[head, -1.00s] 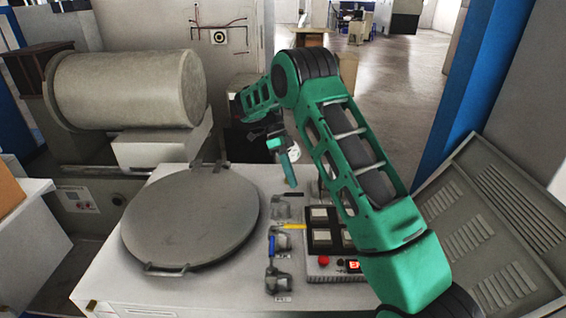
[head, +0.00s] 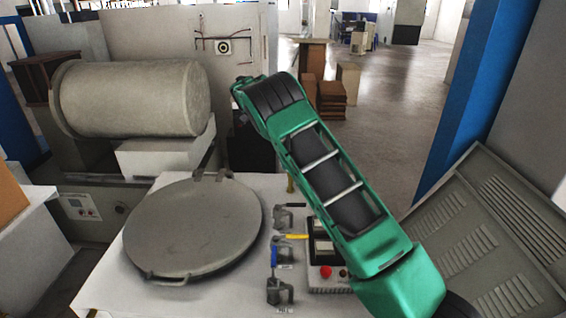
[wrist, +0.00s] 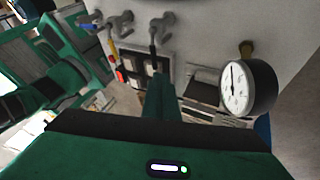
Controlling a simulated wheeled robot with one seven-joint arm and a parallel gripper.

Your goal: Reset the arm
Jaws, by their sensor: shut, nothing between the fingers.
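My green arm (head: 330,180) reaches up from the lower right of the head view and bends at a black joint in the upper middle. My gripper is hidden behind the arm there. In the wrist view my gripper (wrist: 161,100) shows as green fingers pressed together, with nothing between them. It points toward the valves and the button box, and I see it touching nothing.
Several valves with handles, one of them blue-handled (head: 275,270), line the white bench (head: 110,285) beside a round grey lid (head: 195,225). A button box (head: 322,283) lies partly behind my arm. A round gauge (wrist: 247,88) shows in the wrist view.

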